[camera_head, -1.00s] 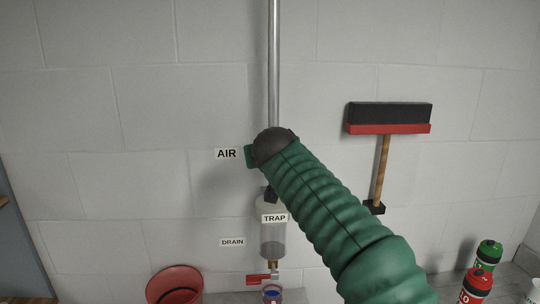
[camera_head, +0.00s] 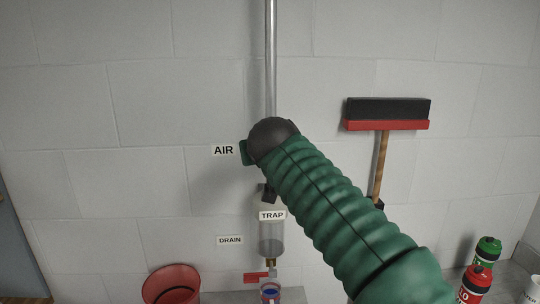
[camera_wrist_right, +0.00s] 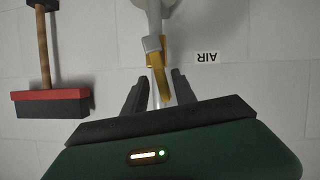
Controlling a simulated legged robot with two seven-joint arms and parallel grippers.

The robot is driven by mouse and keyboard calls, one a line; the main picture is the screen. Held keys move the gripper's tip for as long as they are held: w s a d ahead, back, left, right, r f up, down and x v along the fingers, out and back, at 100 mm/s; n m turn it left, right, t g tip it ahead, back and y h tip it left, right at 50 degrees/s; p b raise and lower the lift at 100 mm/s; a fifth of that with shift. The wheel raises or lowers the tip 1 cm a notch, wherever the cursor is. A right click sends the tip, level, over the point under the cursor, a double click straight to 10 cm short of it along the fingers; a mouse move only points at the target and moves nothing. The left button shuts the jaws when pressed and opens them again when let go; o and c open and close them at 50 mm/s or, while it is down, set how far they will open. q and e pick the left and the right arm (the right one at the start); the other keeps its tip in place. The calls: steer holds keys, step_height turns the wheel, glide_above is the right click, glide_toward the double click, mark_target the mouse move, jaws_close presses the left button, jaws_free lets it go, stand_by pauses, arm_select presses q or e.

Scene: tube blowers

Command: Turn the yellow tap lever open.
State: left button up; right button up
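The yellow tap lever (camera_wrist_right: 158,78) shows in the right wrist view, hanging from a grey fitting on the pipe (camera_wrist_right: 154,15). My right gripper (camera_wrist_right: 158,92) is open, with its dark fingers on either side of the lever's end. I see gaps between lever and fingers; contact cannot be told. In the head view my green-sleeved right arm covers the tap and lever, and only small parts of the right gripper (camera_head: 268,192) show beside the AIR label (camera_head: 223,150). My left gripper is in neither current view.
Below is a clear TRAP vessel (camera_head: 271,240) and a red drain lever (camera_head: 256,277) by the DRAIN label (camera_head: 230,240). A red bucket (camera_head: 172,284) stands lower left. A squeegee (camera_head: 387,115) hangs at right; bottles (camera_head: 476,282) stand lower right.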

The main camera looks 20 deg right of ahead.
steer(key=b+v, duration=0.2)
steer(key=v, duration=1.1)
steer(key=shift+w+f, duration=0.15)
steer(key=shift+c, duration=0.6)
steer(key=f+n+h+p, duration=0.1)
steer(key=p, duration=0.1)
steer(key=w+f+n+g+h+p, duration=0.1)
steer(key=n, duration=0.1)
steer(key=w+f+n+h+p, duration=0.1)
steer(key=f+n+p, duration=0.1)
steer(key=shift+w+a+p, duration=0.1)
steer(key=shift+a+p, duration=0.15)
steer(key=shift+p, duration=0.05)
jaws_close()
steer(key=a+f+n+t+h+p, duration=0.2)
steer(key=a+n+t+p, duration=0.4)
steer(key=n, duration=0.6)
steer(key=w+d+g+p, duration=0.1)
steer(key=w+d+p, duration=0.4)
steer(key=w+d, duration=0.2)
steer(key=shift+w+d+r+g+p, duration=0.2)
steer(key=shift+w+r+g+p, duration=0.1)
steer(key=shift+r+p, duration=0.1)
